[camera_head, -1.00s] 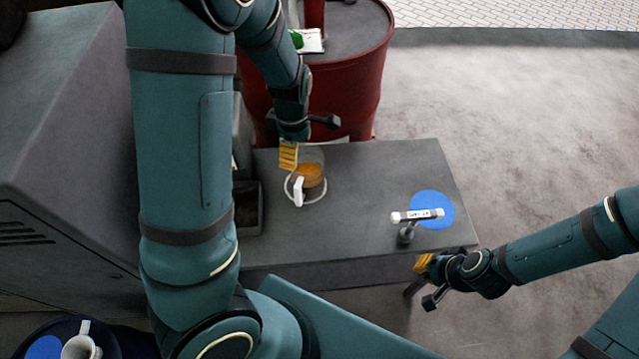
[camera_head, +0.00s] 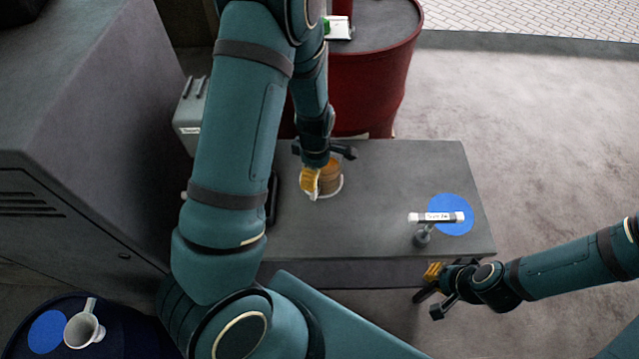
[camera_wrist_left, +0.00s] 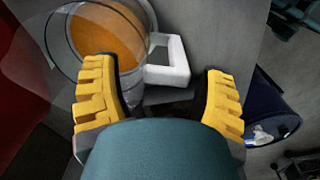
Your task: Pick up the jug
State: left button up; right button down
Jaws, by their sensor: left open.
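The jug (camera_head: 331,178) stands on the grey table. It is clear, with orange liquid inside and a white base ring. My left gripper (camera_wrist_left: 160,95) is open, with nothing held; I cannot tell whether a finger touches the jug. My right gripper (camera_head: 432,272) is off the table's front edge, too small to read.
A T-handled tool (camera_head: 424,231) stands by a blue disc (camera_head: 456,207) at the table's right. A red drum (camera_head: 370,85) is behind the table. A grey container (camera_head: 189,120) is at left. A white funnel (camera_head: 85,327) is on a dark blue drum at lower left. The table's middle is clear.

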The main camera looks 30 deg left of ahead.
pick_arm(q)
jog(key=shift+f, duration=0.6)
jog(key=shift+w, duration=0.1)
jog(key=c, duration=1.2)
jog(key=shift+o, duration=0.2)
jog(key=shift+r, duration=0.1)
